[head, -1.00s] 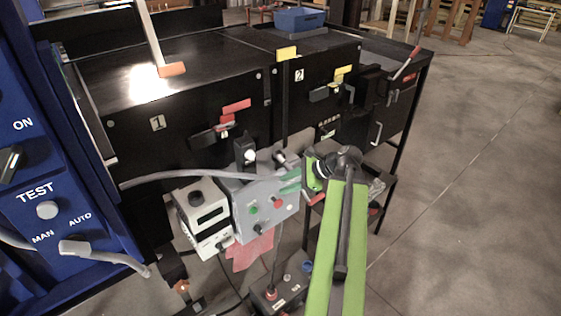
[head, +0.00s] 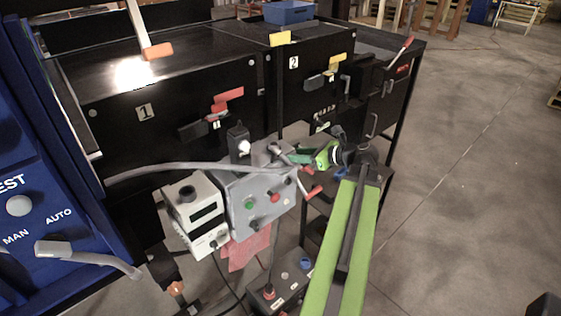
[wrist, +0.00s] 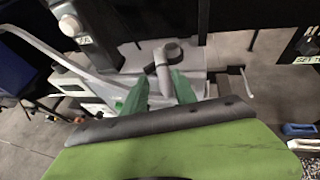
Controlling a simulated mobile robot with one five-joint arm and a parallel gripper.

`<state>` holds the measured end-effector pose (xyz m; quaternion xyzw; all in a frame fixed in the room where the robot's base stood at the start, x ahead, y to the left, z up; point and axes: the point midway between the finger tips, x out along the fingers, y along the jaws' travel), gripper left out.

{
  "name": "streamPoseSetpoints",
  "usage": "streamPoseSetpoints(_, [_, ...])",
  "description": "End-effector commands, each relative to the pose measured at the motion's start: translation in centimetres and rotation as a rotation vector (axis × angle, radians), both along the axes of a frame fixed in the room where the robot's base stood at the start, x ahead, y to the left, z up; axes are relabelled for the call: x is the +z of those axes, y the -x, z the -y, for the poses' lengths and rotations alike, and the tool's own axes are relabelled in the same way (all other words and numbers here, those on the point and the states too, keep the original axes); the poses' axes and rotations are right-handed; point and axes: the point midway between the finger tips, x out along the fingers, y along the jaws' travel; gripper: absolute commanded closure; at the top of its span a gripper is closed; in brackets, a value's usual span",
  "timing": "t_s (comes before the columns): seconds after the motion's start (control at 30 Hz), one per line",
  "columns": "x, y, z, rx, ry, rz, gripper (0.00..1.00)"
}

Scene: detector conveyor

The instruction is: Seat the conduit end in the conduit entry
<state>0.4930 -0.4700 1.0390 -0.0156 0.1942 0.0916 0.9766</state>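The grey conduit (head: 170,169) arches from the left to the grey control box (head: 238,203) with green and red buttons. It also shows in the wrist view (wrist: 48,50), running toward the left finger. Its end by the box is too small to make out. My gripper (head: 298,158) is at the box's upper right, green fingers pointing left. In the wrist view my gripper (wrist: 160,90) has its fingers apart, with a grey tube (wrist: 163,75) between them and a gap visible each side. I cannot tell whether this tube is the conduit end or the entry.
A white instrument box (head: 195,205) stands left of the grey box. Black cabinets with red and yellow handles stand behind. A red-handled lever (head: 313,191) is close below my gripper. The blue panel (head: 40,180) is at left, and open floor (head: 470,170) at right.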

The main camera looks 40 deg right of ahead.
Motion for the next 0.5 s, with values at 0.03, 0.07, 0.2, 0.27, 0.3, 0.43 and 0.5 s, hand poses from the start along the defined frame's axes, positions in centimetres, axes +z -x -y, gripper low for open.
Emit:
streamPoseSetpoints(0.03, [-0.5,-0.7,-0.1,0.002,-0.001,0.000,0.67])
streamPoseSetpoints(0.07, [-0.6,-0.9,-0.1,0.000,0.000,0.000,0.67])
streamPoseSetpoints(0.2, [-0.5,-1.3,-0.2,-0.001,0.000,0.000,0.67])
streamPoseSetpoints(0.27, [-0.6,-1.4,-0.2,-0.001,0.000,0.000,0.67])
streamPoseSetpoints(0.3, [-0.7,-1.5,-0.2,-0.001,0.000,0.000,0.67])
streamPoseSetpoints(0.43, [-1.7,-3.0,-0.3,0.002,0.001,0.000,0.67])
streamPoseSetpoints(0.5, [-2.4,-4.1,-0.3,0.002,0.001,0.000,0.67])
